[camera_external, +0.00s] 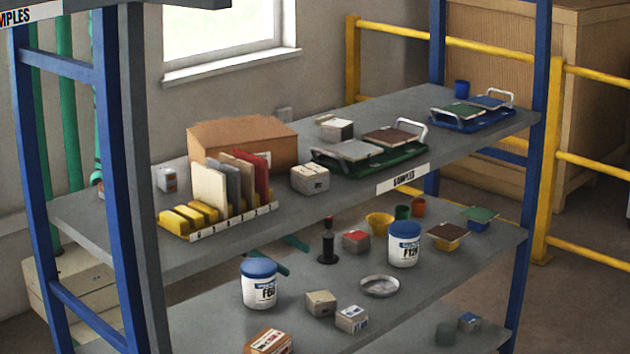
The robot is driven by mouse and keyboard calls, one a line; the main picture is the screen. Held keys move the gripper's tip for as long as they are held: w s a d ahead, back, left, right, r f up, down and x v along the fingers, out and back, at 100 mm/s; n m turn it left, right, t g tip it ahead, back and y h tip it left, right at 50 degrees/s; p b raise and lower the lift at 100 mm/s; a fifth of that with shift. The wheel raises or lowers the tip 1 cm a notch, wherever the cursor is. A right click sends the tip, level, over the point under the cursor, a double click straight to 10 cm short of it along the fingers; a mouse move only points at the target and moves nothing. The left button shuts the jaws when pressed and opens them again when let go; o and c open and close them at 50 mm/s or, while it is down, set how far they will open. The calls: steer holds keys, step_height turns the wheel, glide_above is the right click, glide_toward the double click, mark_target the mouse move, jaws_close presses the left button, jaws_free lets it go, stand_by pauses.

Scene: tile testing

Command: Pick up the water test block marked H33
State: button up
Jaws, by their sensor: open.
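No marking H33 can be read on any block here. On the upper shelf (110,243), a beige block (310,179) with small marks stands between the tile rack and the green tray. A grey block with a white top (337,130) stands behind the green tray, and a small whitish block (169,180) stands at the left. On the lower shelf, two small blocks stand side by side, a beige one (321,303) and a whitish one (352,319). A red-topped block (356,240) is farther back. My gripper is not in view.
A rack of upright tiles (226,224), a cardboard box (240,143), a green tray (400,156) and a blue tray (462,121) occupy the upper shelf. Two white tubs (260,284) (404,245) and a round dish (379,287) stand below. Blue posts (532,130) frame the shelves.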

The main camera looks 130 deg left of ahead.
steer(key=w+a, duration=0.1)
steer(key=w, duration=0.1)
steer(key=w+a+r, duration=0.1)
steer(key=w, duration=0.1)
steer(key=w+a, duration=0.1)
steer(key=w, duration=0.1)
steer(key=shift+w+r, duration=0.2)
steer(key=shift+w, duration=0.15)
steer(key=w, duration=0.4)
step_height(320, 180, up, 3)
steer(key=h, duration=0.4)
glide_above(350, 310)
steer(key=s, duration=0.4)
steer(key=shift+s+f, duration=0.2)
steer(key=shift+f, duration=1.6)
steer(key=f, duration=0.1)
steer(key=w+f, duration=0.1)
steer(key=f, duration=0.1)
steer(key=shift+w+f, duration=0.2)
steer(key=shift+w, duration=0.05)
steer(key=shift+w+f, duration=0.3)
steer(key=shift+w, duration=0.3)
steer(key=c, duration=1.2)
steer(key=shift+r, duration=0.1)
steer(key=shift+c, duration=1.1)
